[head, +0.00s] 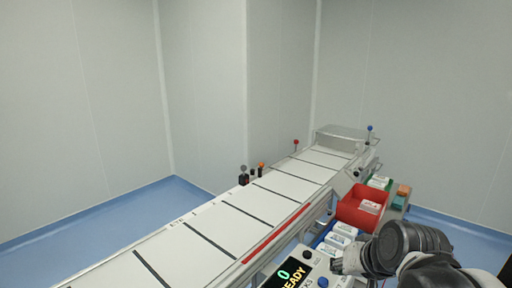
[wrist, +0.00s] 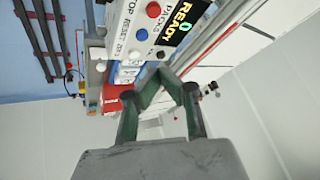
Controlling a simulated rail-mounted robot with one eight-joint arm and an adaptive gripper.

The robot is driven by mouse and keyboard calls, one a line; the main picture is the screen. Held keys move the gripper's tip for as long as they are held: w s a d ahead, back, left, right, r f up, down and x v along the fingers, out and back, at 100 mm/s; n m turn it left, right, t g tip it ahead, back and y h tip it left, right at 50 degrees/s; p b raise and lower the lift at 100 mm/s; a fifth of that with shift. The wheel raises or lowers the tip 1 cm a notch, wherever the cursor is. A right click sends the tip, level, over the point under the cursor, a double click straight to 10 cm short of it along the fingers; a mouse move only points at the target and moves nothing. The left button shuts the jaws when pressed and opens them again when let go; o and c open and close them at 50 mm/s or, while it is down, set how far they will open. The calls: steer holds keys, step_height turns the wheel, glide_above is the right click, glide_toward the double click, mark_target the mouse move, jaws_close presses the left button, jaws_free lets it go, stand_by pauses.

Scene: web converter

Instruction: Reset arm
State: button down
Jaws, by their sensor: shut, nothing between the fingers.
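My arm shows at the lower right of the head view, with my gripper (head: 342,264) low beside the control panel (head: 298,270). In the wrist view my gripper (wrist: 160,74) has its two dark green fingers bent inward, with the tips together and nothing between them. The panel (wrist: 160,22) fills the top of that view, with its lit READY display and red and blue buttons. The fingertips appear just below the panel in the picture; I cannot tell the gap in depth.
A long white conveyor (head: 215,225) with dark cross bars runs from lower left to back right. A red bin (head: 352,210) with packs stands on its right side, beside blue and green bins. Ball-topped levers stand along the conveyor. Blue floor (head: 100,215) is clear at left.

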steer(key=s+d+r+n+h, duration=0.1)
steer(key=s+r, duration=0.1)
steer(key=s, duration=0.7)
steer(key=shift+s+r+n+h, duration=0.3)
steer(key=shift+s+r+h, duration=0.05)
steer(key=shift+r+h, duration=0.05)
